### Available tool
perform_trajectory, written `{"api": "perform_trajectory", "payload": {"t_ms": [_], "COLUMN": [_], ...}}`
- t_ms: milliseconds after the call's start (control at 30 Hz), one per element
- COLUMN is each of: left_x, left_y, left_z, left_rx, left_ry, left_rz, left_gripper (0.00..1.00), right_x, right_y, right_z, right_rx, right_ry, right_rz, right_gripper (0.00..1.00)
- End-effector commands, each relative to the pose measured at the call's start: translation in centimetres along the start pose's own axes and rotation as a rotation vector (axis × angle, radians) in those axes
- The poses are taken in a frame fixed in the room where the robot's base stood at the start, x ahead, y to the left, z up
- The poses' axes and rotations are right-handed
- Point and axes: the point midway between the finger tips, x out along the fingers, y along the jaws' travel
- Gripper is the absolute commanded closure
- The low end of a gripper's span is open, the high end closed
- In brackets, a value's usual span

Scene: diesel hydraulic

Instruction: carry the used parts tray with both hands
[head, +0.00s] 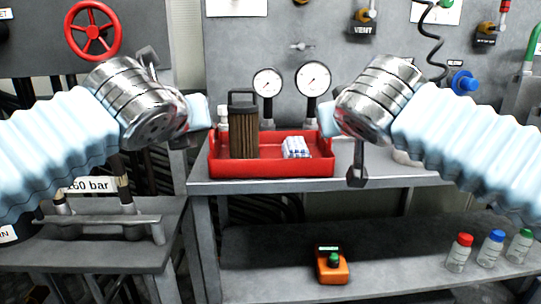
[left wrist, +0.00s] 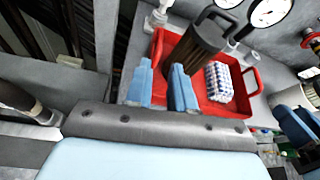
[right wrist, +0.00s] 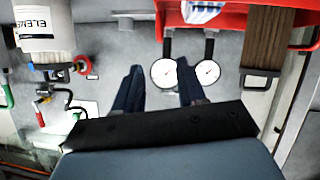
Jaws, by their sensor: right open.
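The red used parts tray (head: 265,168) sits on the grey bench, holding a dark pleated filter (head: 243,132) with a handle and a blue-and-white wad (head: 296,147). It also shows in the left wrist view (left wrist: 217,108) and, inverted, along the top of the right wrist view (right wrist: 235,18). My left gripper (head: 200,112) is by the tray's left end; its fingers (left wrist: 161,85) stand apart, with red tray visible between them. My right gripper (head: 330,120) is by the right end; its fingers (right wrist: 159,85) are apart and empty. Contact with the tray cannot be told.
Two pressure gauges (head: 313,78) stand behind the tray. A red valve wheel (head: 93,29) is at upper left. The lower shelf holds an orange device (head: 332,268) and capped bottles (head: 490,249). The bench top (head: 375,165) right of the tray has some free room.

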Motion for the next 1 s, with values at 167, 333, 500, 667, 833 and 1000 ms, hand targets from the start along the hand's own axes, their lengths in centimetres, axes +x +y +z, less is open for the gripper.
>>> {"api": "perform_trajectory", "payload": {"t_ms": [167,333,500,667,833,1000], "left_x": [3.3,6.7,9.7,11.6,12.5,12.6], "left_y": [0.0,0.0,0.0,0.0,0.0,0.0], "left_z": [-0.1,-0.1,-0.1,-0.1,0.0,0.0], "left_rx": [0.0,0.0,0.001,0.0,0.0,0.0], "left_ry": [0.004,0.003,0.003,0.001,0.001,0.0], "left_rz": [0.002,0.001,0.001,0.0,0.0,-0.001], "left_gripper": [0.77,0.77,0.77,0.77,0.77,0.77], "right_x": [3.2,6.6,9.7,11.6,12.4,12.6], "right_y": [0.0,0.0,0.0,0.0,0.0,0.0], "right_z": [0.1,0.1,0.1,0.0,0.0,0.0], "right_rx": [-0.001,-0.001,-0.001,0.0,0.0,0.0], "right_ry": [-0.003,-0.002,-0.002,-0.001,0.001,0.001], "right_rz": [0.002,0.001,0.001,0.0,0.0,0.0], "right_gripper": [0.6,0.6,0.6,0.6,0.6,0.6]}}
